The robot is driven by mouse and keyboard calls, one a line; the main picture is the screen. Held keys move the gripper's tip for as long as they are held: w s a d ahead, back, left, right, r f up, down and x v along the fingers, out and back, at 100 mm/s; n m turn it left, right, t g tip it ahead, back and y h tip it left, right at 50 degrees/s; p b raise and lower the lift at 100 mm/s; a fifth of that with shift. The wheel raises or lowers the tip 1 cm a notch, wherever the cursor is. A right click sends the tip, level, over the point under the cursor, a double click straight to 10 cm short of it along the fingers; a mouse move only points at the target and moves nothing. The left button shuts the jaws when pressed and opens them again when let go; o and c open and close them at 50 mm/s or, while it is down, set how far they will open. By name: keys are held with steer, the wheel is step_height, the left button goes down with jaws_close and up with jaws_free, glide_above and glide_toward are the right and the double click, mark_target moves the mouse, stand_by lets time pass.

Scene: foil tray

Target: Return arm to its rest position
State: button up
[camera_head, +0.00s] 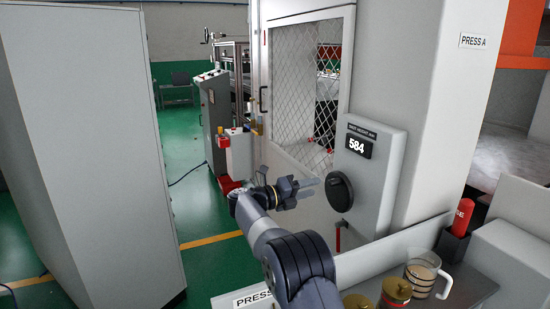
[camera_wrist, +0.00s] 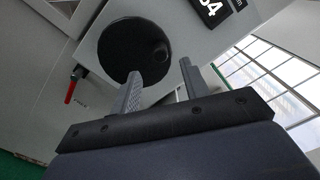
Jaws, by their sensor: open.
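My gripper (camera_head: 308,188) is held out in mid-air in the head view, fingers pointing right toward a black round knob (camera_head: 339,191) on a light grey panel. In the wrist view my gripper (camera_wrist: 160,82) shows two grey fingers apart with nothing between them. The black knob (camera_wrist: 130,48) lies beyond the fingers there. A gap seems to remain between fingertips and knob, but the exact distance is hard to tell. My arm reaches up from the bottom of the head view.
The panel's display (camera_head: 358,145) reads 584. A mesh door (camera_head: 308,90) stands left of it. A glass mug (camera_head: 424,274) and brass-topped items (camera_head: 396,291) sit on a ledge at lower right. A tall grey cabinet (camera_head: 85,140) stands left; green floor (camera_head: 205,215) lies open between.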

mark_target(329, 183)
steer(key=p+x, duration=0.2)
steer(key=x, duration=0.5)
steer(key=shift+d+r, duration=0.1)
steer(key=shift+d, duration=0.05)
steer(key=shift+w+d, duration=0.1)
steer(key=shift+d, duration=0.1)
steer(key=shift+a, duration=0.1)
